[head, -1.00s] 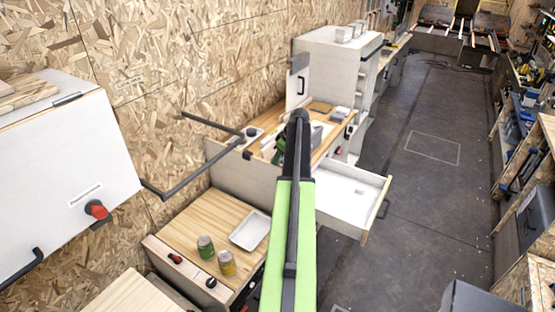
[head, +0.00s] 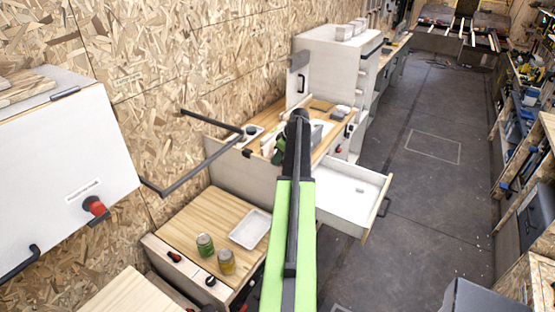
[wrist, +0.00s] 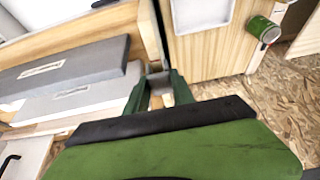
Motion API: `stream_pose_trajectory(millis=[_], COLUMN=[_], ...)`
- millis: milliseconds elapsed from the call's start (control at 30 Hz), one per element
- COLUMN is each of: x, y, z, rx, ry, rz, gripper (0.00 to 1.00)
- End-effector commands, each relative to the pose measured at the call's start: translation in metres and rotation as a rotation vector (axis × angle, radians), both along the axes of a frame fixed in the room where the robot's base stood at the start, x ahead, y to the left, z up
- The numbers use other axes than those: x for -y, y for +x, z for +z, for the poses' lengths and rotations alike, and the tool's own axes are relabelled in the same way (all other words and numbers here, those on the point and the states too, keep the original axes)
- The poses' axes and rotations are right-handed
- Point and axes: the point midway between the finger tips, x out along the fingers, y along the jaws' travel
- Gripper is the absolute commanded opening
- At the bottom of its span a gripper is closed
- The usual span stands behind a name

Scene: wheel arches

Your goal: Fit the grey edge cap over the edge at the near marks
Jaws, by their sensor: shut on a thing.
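My gripper (wrist: 158,88) shows in the wrist view with its two green fingers shut on a small grey piece, the grey edge cap (wrist: 159,79). Just beyond the cap is the end of an upright board's edge (wrist: 150,30), pale and narrow, running away from me. I cannot tell whether the cap touches this edge. No marks can be made out. In the head view my green gripper (head: 279,150) is mostly hidden behind my arm, over the worktop, and the cap is hidden there.
In the wrist view two grey slabs (wrist: 75,68) lie left of the board. A white tray (wrist: 190,28) and green can (wrist: 262,29) are on its right. In the head view an open white drawer (head: 350,190) juts into the aisle, and a dark bar frame (head: 205,168) stands left.

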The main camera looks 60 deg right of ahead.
Motion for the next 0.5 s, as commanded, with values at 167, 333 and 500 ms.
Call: stream_pose_trajectory(millis=[167,333,500], x=[-0.0001,-0.0001,-0.0002], y=[0.0002,0.0003,0.0003], z=[-0.0074,-0.008,-0.0081], rx=[0.0,0.0,0.0], ry=[0.0,0.0,0.0], rz=[0.0,0.0,0.0], gripper=[0.0,0.0,0.0])
